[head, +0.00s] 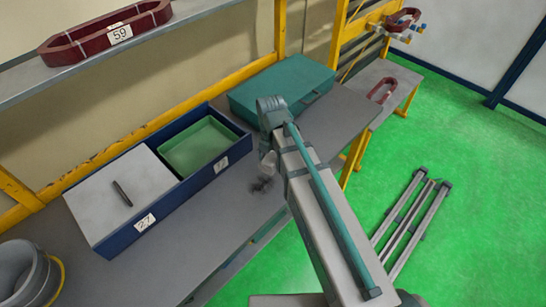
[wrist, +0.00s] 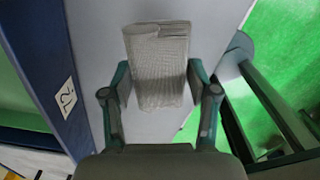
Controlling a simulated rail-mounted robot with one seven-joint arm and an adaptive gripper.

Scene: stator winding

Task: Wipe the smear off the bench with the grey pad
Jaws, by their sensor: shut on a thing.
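The grey pad (wrist: 160,55) sits between the two fingers of my gripper (wrist: 160,78) in the wrist view, and the fingers are shut on its sides. It looks ribbed, with a fold along its top edge. In the head view my gripper (head: 266,163) is low over the bench (head: 225,215), right of the blue box, and my arm covers part of it. The smear (head: 262,185) is a dark patch on the grey bench top, just below my gripper in the picture. The smear does not show in the wrist view, and I cannot tell whether the pad touches the bench.
A blue box (head: 117,243) with a grey lid and a green tray (head: 200,147) stands left of my gripper. A teal case (head: 283,84) lies behind it. A bucket (head: 25,272) stands at the lower left. Bare bench lies in front of the box.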

